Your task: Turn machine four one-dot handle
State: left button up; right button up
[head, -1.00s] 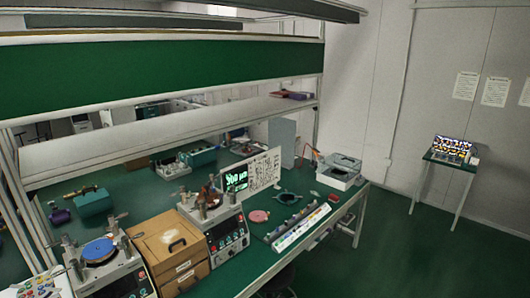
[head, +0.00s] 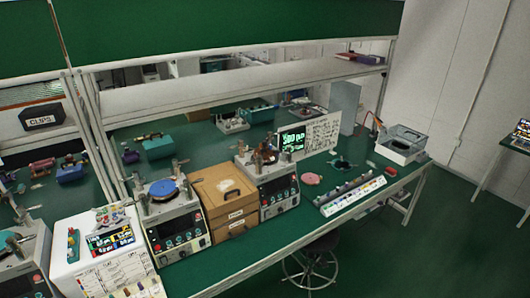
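Several lapping machines stand along the green bench in the head view. One with a blue disc (head: 170,215) is left of centre. Another lapping machine (head: 275,190), with metal fittings on top, stands right of the wooden box. Part of a further machine (head: 20,270) shows at the lower left edge. Small handles show on the machine tops, but their dots are too small to make out. I cannot tell which machine is number four. Neither gripper is in view.
A wooden drawer box (head: 225,200) stands between two machines. A white box with labels and small coloured parts (head: 105,250) is at the left. A stool (head: 312,265) stands at the bench front. Floor at right is open.

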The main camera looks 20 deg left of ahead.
aim_at(258, 161)
jog(key=z, duration=0.15)
jog(key=i, duration=0.75)
jog(key=u, duration=0.5)
jog(key=i, duration=0.75)
jog(key=u, duration=0.65)
